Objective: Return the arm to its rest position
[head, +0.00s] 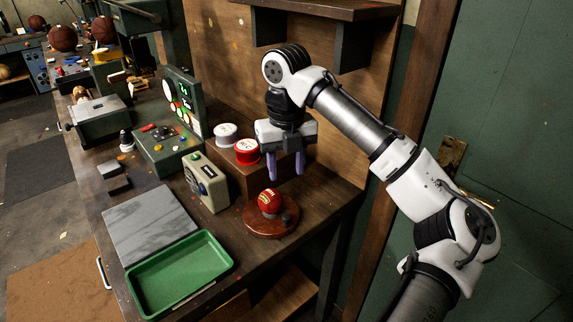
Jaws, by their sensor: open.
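My white and black arm reaches in from the right of the head view and bends down over the workbench (150,182). My gripper (285,171) points down with its two purple fingers apart and nothing between them. A red ball (270,200) with yellow markings sits on a round wooden stand (268,226) just below and left of the fingertips. The fingers look apart from the ball.
A green tray (228,262) and a grey slab (150,222) lie at the bench's front. A beige box (206,182), red spool (247,152) and white spool (226,134) stand left of my gripper. A shelf (330,10) overhangs behind; a green door (520,130) is right.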

